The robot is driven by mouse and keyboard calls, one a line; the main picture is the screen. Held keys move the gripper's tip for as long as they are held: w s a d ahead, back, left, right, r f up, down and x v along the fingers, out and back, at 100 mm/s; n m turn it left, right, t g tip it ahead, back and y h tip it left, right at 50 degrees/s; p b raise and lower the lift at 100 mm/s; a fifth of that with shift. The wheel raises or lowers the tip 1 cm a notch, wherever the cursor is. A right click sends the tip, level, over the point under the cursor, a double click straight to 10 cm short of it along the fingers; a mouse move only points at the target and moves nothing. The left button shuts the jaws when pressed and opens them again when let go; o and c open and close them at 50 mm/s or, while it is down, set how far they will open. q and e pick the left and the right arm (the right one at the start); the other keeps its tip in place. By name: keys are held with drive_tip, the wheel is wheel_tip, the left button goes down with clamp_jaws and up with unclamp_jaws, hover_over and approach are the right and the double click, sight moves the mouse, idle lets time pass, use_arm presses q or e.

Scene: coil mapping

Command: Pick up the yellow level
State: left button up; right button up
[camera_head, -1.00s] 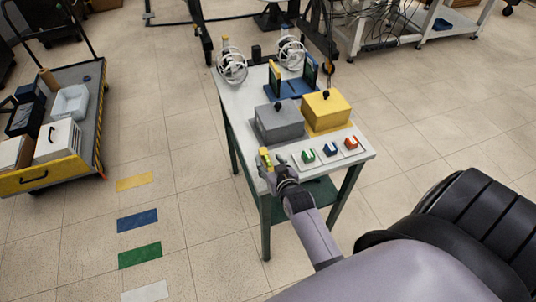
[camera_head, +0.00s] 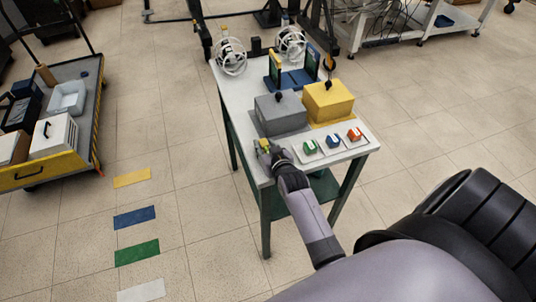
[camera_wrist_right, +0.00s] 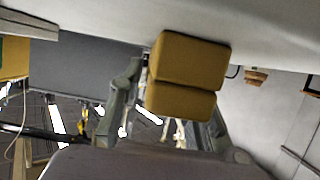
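The yellow level (camera_head: 263,145) is a small yellow piece at the front left of the white table (camera_head: 240,108). My right gripper (camera_head: 265,150) is at it and hides part of it. In the right wrist view the level (camera_wrist_right: 185,75) is a yellow block with a groove across it. The fingers of my right gripper (camera_wrist_right: 178,95) stand on both sides of it; the block hides part of the right-hand finger. I cannot tell whether they press on it or whether it is off the table. My left gripper is out of view.
A grey box (camera_head: 280,115) and a yellow box (camera_head: 328,103) stand just behind. Green (camera_head: 310,147), blue (camera_head: 332,141) and red (camera_head: 355,135) small pieces sit to the right. Blue holders (camera_head: 291,80) and wire-ringed objects (camera_head: 231,60) are farther back. A cart (camera_head: 70,165) is at left.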

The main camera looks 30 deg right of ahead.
clamp_jaws()
drive_tip(key=shift+r, duration=0.2)
